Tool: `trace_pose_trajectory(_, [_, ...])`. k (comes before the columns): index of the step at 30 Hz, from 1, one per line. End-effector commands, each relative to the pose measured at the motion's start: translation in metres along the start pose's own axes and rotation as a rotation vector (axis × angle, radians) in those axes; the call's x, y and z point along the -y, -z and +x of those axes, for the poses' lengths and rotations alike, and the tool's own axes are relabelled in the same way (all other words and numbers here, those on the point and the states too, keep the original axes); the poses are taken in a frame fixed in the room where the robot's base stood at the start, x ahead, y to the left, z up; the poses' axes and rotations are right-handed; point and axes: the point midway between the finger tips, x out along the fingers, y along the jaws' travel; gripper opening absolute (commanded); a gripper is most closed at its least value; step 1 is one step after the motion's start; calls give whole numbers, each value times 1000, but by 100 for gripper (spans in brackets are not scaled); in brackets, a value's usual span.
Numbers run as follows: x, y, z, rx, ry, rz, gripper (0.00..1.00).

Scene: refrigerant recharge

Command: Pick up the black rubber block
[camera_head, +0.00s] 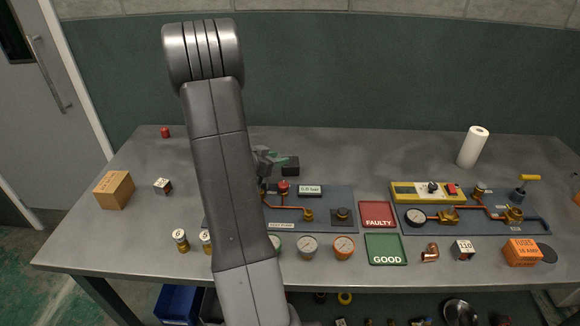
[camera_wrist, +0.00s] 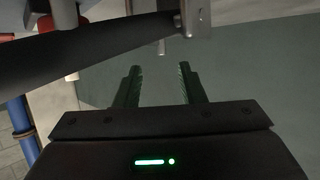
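A small black block (camera_head: 290,165), likely the rubber block, lies on the grey workbench (camera_head: 350,160) behind the left panel, just right of my arm. My gripper (camera_head: 278,156) shows only partly beside my arm in the head view, close to the block's left side. In the wrist view my gripper (camera_wrist: 159,77) has its two fingers apart with nothing between them. The block cannot be made out in the wrist view. I cannot tell the gripper's height above the bench.
A left panel (camera_head: 325,225) with copper piping and a right panel (camera_head: 530,228) with gauge and valves lie on the bench. A red FAULTY tray (camera_head: 377,207) and green GOOD tray (camera_head: 386,236) sit between them. The bench right of the block is clear.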

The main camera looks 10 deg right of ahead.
Motion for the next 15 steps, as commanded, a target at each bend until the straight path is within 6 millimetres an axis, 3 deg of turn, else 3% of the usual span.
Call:
trace_pose_trajectory(12, [2,-2,48,0,-3,1,36])
trace_pose_trajectory(15, [3,-2,52,0,0,0,36])
